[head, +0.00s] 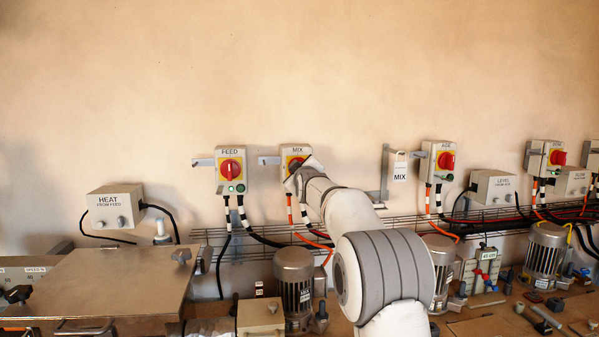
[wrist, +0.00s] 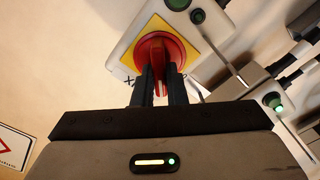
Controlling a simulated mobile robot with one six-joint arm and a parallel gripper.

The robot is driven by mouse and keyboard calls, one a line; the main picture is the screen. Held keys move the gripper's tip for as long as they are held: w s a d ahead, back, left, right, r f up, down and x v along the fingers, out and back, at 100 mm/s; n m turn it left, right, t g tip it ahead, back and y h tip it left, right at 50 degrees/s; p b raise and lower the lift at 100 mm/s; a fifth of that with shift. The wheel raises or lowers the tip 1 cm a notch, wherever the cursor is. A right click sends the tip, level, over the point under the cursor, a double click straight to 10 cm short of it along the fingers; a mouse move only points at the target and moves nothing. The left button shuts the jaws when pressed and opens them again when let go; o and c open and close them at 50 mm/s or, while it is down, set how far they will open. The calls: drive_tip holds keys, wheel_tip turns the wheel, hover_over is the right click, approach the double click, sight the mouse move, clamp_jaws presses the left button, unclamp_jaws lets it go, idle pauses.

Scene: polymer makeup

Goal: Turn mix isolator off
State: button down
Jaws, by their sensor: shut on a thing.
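The MIX isolator (head: 296,151) is a pale wall box with a red rotary knob on a yellow plate. It is partly hidden behind my arm in the head view. In the wrist view its red knob (wrist: 166,52) sits on the yellow plate (wrist: 187,28), and the picture is tilted. My gripper (wrist: 160,78) has its two dark fingers shut on the red knob from either side. In the head view my gripper (head: 299,174) reaches the box front. The knob's exact setting is hard to tell.
The FEED isolator (head: 231,169) is left of it, with a lit green lamp. A hanging MIX tag (head: 400,166) and another isolator (head: 438,161) are to the right. A wire cable tray (head: 262,240) runs below. Motors (head: 294,276) and a steel cover (head: 100,280) stand on the bench.

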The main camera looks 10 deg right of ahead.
drive_tip(key=n, duration=0.6)
drive_tip(key=n+p, duration=0.1)
drive_tip(key=n, duration=0.1)
drive_tip(key=shift+a+f+n, duration=0.1)
drive_tip(key=shift+f+n, duration=0.15)
drive_tip(key=shift+n, duration=0.15)
idle(0.4)
drive_tip(key=c, duration=1.5)
unclamp_jaws()
drive_tip(key=shift+o, duration=0.2)
drive_tip(key=s+b, duration=0.3)
drive_tip(key=s, duration=0.4)
drive_tip(key=shift+s, duration=0.4)
